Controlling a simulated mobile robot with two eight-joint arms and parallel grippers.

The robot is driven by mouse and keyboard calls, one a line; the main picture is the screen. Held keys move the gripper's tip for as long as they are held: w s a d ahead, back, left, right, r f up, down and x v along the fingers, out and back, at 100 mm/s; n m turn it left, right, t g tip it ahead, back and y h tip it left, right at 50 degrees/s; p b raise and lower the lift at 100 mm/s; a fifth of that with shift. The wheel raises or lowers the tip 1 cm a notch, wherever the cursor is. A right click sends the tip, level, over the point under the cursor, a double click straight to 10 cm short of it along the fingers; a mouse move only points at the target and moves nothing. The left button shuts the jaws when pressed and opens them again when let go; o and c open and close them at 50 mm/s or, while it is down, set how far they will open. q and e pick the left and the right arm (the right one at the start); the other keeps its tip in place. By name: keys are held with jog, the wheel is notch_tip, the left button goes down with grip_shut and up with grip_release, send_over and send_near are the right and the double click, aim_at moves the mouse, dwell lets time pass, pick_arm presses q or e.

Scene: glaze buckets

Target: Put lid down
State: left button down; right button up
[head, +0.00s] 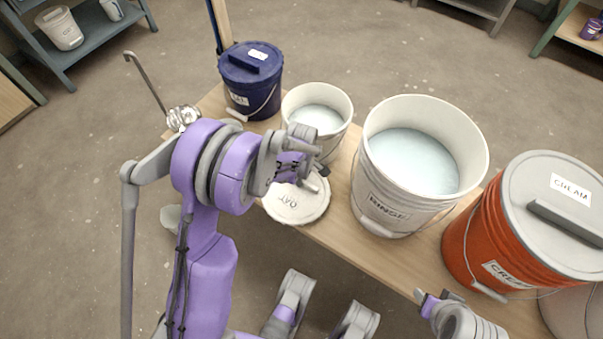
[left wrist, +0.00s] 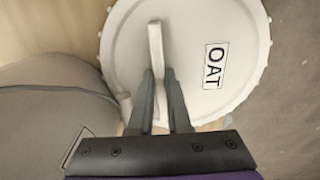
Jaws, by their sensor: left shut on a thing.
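A round white lid labelled OAT (head: 297,205) is at the front edge of the wooden table, in front of a small open white bucket (head: 317,108) holding pale liquid. My left gripper (head: 318,172) is over the lid. In the left wrist view, my left gripper (left wrist: 159,80) is shut on the upright bar handle of the lid (left wrist: 220,95). The lid looks about level; I cannot tell whether its underside touches the table. My arm hides part of the lid and bucket in the head view. My right gripper (head: 432,298) shows at the lower right; its jaws are unclear.
On the wooden table (head: 335,232) stand a lidded dark blue bucket (head: 250,80), a large open white RINSE bucket (head: 412,165) and an orange bucket (head: 490,240) with a grey CREAM lid. A metal ladle (head: 148,82) shows at the left. Shelves stand farther back.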

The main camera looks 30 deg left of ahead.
pick_arm(q)
jog(key=shift+s+r, duration=0.1)
jog(key=shift+s, duration=0.2)
jog(key=shift+d+f, duration=0.1)
jog(key=shift+f, duration=0.1)
jog(key=c, duration=0.9)
grip_release()
pick_arm(e)
jog(key=shift+s+f, duration=0.1)
jog(key=shift+s, duration=0.2)
